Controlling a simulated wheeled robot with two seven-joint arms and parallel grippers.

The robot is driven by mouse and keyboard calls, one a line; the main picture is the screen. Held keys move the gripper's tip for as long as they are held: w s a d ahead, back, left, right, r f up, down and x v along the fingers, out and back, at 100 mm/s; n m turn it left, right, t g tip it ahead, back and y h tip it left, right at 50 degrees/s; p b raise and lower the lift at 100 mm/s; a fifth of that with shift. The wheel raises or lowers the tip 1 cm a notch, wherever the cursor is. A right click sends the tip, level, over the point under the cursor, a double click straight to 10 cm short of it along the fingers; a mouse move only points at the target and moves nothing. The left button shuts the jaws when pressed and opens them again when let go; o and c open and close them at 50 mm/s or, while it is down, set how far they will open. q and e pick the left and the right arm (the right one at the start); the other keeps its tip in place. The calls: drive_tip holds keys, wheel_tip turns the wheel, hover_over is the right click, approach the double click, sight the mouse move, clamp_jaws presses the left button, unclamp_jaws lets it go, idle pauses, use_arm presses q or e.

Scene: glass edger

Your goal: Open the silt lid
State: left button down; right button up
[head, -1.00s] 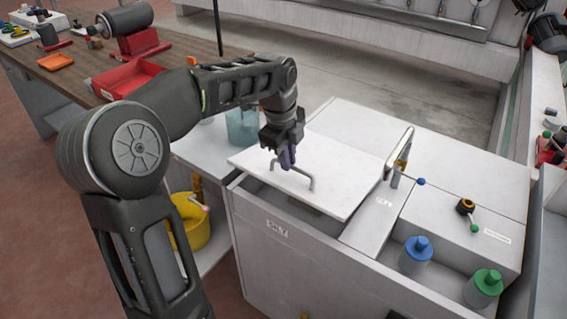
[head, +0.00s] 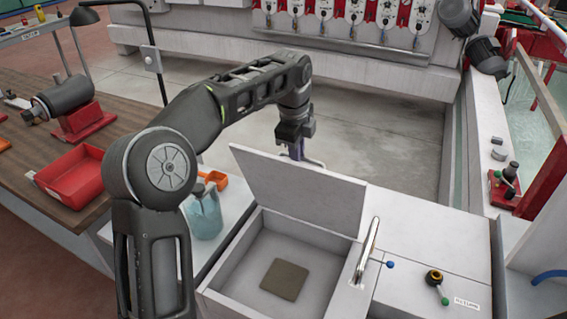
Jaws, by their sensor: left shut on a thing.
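The silt lid (head: 298,190) is a white panel, tilted up steeply over the far side of the white silt box (head: 235,262). The box's inside shows, with a brownish-grey square patch (head: 285,280) on its floor. My left gripper (head: 298,152) is at the lid's top edge, shut on the lid's handle (head: 314,162). Most of the handle is hidden behind the panel and the gripper. My right gripper is not in view.
A metal spout (head: 366,250) and a blue-knobbed lever (head: 389,265) stand right of the box. A bluish jug (head: 203,211) stands to its left. A red tray (head: 72,176) is on the wooden bench. Concrete floor lies behind the lid.

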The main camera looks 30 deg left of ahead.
use_arm(q)
drive_tip(key=shift+w+r, duration=0.2)
drive_tip(key=shift+w, duration=2.4)
drive_tip(key=c, duration=1.5)
unclamp_jaws()
drive_tip(key=shift+w+a, duration=0.1)
